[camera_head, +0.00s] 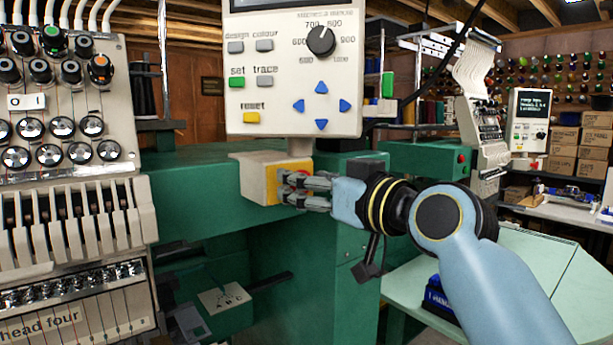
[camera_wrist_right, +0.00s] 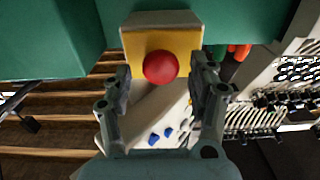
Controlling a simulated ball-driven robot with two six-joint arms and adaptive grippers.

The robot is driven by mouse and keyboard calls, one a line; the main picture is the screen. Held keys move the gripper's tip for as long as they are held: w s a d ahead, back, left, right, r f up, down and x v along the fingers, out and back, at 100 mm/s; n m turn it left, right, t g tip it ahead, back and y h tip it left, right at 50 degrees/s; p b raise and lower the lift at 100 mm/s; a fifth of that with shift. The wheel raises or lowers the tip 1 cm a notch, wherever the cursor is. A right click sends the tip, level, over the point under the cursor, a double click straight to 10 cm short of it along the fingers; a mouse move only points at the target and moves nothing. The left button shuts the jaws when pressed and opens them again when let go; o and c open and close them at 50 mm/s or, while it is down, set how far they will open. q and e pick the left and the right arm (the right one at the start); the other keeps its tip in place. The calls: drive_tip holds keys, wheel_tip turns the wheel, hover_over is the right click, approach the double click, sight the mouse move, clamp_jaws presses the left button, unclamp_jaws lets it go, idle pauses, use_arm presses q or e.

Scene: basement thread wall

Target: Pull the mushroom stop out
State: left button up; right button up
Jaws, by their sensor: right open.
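The mushroom stop is a round red button (camera_wrist_right: 160,67) on a yellow plate. It is set in a cream box (camera_head: 256,178) on the front of the green machine, below the control panel. My right gripper (camera_head: 305,190) reaches in from the right and hides most of the red button in the head view. In the right wrist view my right gripper (camera_wrist_right: 162,80) is open, with one finger on each side of the button. I cannot tell whether the fingers touch it. My left gripper is not in view.
A control panel (camera_head: 290,125) with a dial and coloured keys hangs just above the box. The embroidery head (camera_head: 70,150) stands at the left. A green machine body (camera_head: 340,250) lies below and behind my arm. A pale green table (camera_head: 540,265) is at the right.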

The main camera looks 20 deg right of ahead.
drive_tip(key=shift+w+a, duration=0.25)
drive_tip(key=shift+w, duration=0.2)
clamp_jaws()
